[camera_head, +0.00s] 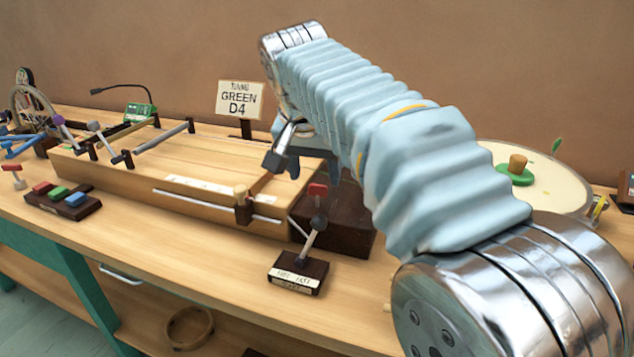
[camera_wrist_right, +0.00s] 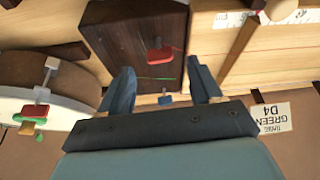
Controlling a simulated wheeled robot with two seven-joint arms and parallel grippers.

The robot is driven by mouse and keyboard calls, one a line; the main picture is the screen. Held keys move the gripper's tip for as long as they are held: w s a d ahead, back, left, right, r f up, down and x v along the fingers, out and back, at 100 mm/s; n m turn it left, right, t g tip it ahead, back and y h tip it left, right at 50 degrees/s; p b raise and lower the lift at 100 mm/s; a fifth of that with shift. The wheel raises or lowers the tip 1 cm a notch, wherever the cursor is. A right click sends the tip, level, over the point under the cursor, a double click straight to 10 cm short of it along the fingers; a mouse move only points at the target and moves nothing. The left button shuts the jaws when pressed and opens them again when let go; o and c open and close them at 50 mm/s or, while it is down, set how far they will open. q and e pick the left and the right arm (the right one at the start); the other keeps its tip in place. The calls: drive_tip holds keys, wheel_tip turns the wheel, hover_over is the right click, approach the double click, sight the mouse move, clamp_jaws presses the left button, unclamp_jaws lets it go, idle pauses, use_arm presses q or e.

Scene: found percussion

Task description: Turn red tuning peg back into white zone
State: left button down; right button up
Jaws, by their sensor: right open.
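The red tuning peg (camera_head: 318,190) stands at the dark brown block (camera_head: 345,222) near the middle of the head view. In the right wrist view the red peg (camera_wrist_right: 158,54) sits on the block's dark face (camera_wrist_right: 135,30), just beyond my fingertips. My right gripper (camera_head: 313,170) is open above the block, partly hidden by its own sleeved arm. In the right wrist view the open right gripper (camera_wrist_right: 162,76) has a blue peg (camera_wrist_right: 165,99) and a thin green line between its fingers. I cannot make out a white zone. My left gripper is not in view.
A lever on a labelled base (camera_head: 298,272) stands in front of the block. The long wooden instrument (camera_head: 130,175) lies to the left, with a "GREEN D4" sign (camera_head: 240,100) behind. A round drum (camera_head: 550,185) is at right. The bench front is mostly clear.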

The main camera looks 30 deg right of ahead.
sight(317, 186)
drive_tip(key=shift+x, duration=1.95)
